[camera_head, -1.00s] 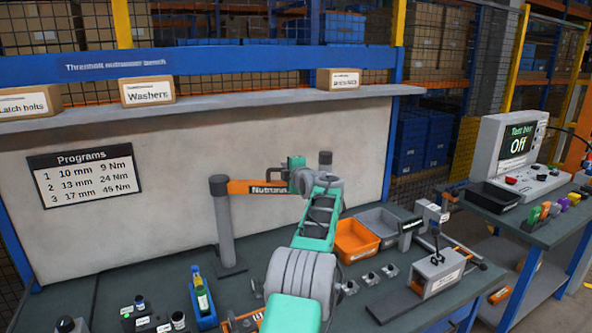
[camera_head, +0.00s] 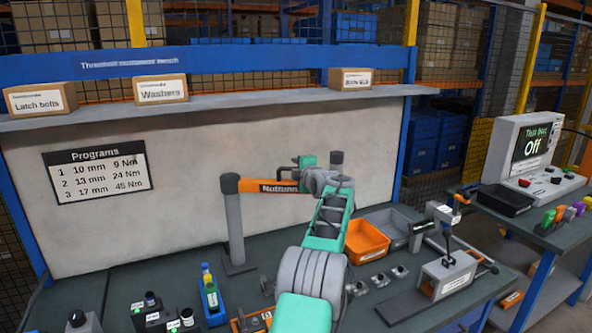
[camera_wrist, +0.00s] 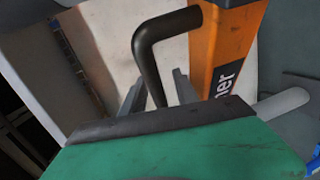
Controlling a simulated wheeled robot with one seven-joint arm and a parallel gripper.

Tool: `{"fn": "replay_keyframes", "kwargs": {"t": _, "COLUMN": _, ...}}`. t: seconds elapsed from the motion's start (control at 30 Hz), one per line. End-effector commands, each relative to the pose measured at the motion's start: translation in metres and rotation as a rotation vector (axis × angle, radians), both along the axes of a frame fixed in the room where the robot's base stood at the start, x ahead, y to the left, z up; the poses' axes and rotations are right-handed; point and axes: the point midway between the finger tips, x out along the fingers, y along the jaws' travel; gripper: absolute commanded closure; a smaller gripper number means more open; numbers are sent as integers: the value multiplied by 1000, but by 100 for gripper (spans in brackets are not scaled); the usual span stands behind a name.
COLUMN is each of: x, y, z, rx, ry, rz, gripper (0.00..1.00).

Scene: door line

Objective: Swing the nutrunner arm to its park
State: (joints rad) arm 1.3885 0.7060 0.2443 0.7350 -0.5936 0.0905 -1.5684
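The nutrunner arm (camera_head: 255,186) is an orange beam labelled "Nutrunn…", running right from a grey post (camera_head: 234,225) on the bench. My gripper (camera_head: 308,165) is at the beam's right end, where my wrist hides much of the detail. In the wrist view, a dark bent handle (camera_wrist: 150,62) stands beside the orange beam (camera_wrist: 228,45). The two grey fingers of my gripper (camera_wrist: 159,88) stand either side of the handle's lower part, with narrow gaps showing; it looks open.
An orange bin (camera_head: 366,241) and a grey bin (camera_head: 396,222) sit right of my arm. A clamp fixture (camera_head: 445,272) is further right. A blue holder with a bottle (camera_head: 212,300) and small parts lie front left.

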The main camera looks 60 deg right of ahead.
Motion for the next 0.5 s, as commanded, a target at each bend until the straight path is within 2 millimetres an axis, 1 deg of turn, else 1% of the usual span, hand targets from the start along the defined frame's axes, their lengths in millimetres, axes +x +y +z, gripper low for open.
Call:
{"fn": "replay_keyframes", "kwargs": {"t": 0.17, "x": -17, "y": 16, "z": 1, "rx": -2, "ry": 0, "rz": -2, "gripper": 64}}
{"fn": "replay_keyframes", "kwargs": {"t": 0.37, "x": -42, "y": 41, "z": 8, "rx": -2, "ry": 0, "rz": -2, "gripper": 64}}
{"fn": "replay_keyframes", "kwargs": {"t": 0.5, "x": -51, "y": 51, "z": 11, "rx": 0, "ry": 0, "rz": -1, "gripper": 64}}
